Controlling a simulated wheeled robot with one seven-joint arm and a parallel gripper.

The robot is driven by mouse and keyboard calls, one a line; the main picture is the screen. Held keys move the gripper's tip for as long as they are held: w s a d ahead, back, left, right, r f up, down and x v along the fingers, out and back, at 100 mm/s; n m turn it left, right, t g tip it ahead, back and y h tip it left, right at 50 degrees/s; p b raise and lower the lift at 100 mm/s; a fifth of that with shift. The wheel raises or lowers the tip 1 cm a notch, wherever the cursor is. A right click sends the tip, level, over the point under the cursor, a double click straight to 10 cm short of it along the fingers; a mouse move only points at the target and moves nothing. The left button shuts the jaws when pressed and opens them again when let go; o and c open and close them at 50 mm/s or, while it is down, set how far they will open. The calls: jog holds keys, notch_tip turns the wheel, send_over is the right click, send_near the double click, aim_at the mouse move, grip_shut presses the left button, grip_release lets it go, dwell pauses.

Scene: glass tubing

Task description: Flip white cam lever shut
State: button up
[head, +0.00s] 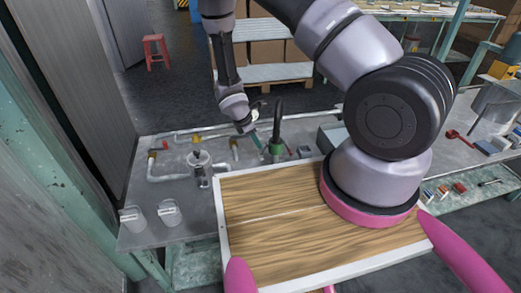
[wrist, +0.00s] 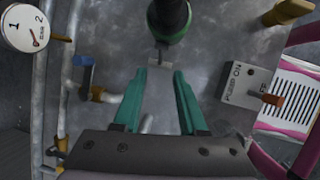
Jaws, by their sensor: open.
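My gripper (wrist: 160,74) is open, its two teal fingers apart with nothing clearly held between them. In the head view my gripper (head: 255,138) reaches down over the far part of the grey bench. A black upright cylinder with a green collar (wrist: 168,22) stands just beyond the fingertips; in the head view this cylinder (head: 277,122) is right of the gripper. A small pale tab (wrist: 160,60) sits below the collar, in front of the fingertips. It may be the white cam lever, but it is too small to tell its position. A pale piece also shows between the fingers.
A PUMP ON switch box (wrist: 247,84) with an orange lever is right of the fingers. A blue-handled valve (wrist: 84,70) and pipe are left, with a round dial (wrist: 22,27) beyond.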

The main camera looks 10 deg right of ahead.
aim_at(261, 153)
jog(key=x, duration=0.6)
jog(key=shift+w+d+f, duration=0.1)
jog(key=shift+d+f, duration=0.1)
jog(key=shift+f, duration=0.15)
grip_shut()
